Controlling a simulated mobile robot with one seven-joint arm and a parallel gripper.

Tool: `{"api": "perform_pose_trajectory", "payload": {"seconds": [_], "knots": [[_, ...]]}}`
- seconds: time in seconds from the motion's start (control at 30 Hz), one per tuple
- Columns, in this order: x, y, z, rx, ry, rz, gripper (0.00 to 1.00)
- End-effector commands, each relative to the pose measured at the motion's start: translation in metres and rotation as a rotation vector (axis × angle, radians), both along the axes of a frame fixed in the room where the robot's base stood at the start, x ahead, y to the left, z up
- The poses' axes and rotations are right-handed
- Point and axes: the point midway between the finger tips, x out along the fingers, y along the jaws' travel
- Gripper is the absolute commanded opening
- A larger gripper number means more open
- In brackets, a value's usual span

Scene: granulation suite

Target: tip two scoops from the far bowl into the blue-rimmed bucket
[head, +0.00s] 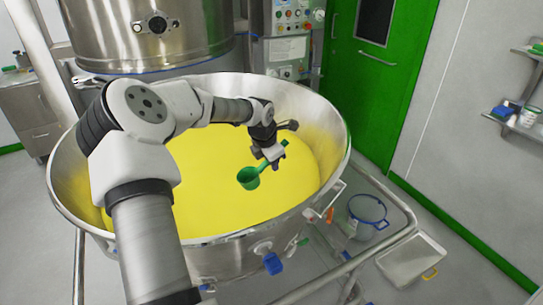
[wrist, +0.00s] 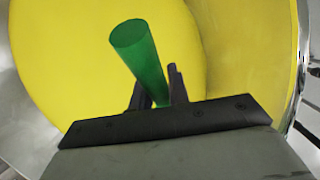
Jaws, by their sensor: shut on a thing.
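The large steel bowl (head: 215,262) holds a broad bed of yellow powder (head: 215,210). My gripper (head: 270,157) is over the right part of the powder, shut on the handle of a green scoop (head: 248,179). The scoop's cup points left, over the powder; its inside looks green, and I cannot tell whether it touches the powder. In the wrist view the green handle (wrist: 143,60) stands between the dark fingers of my gripper (wrist: 158,95). The blue-rimmed bucket (head: 364,232) stands to the right of the bowl, low down.
A steel rail (head: 385,245) runs around the bowl, near the bucket. A shallow tray (head: 412,262) with a yellow handle lies right of it. A steel vessel (head: 150,40) hangs behind the bowl. A green door (head: 375,85) and shelves (head: 520,122) are at the right.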

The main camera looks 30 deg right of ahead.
Motion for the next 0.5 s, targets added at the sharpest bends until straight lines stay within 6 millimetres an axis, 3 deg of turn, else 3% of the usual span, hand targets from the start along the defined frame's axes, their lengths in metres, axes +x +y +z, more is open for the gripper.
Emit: {"api": "perform_pose_trajectory", "payload": {"seconds": [0.5], "knots": [[0.000, 0.001, -0.037, -0.019, 0.000, -0.001, 0.00]]}}
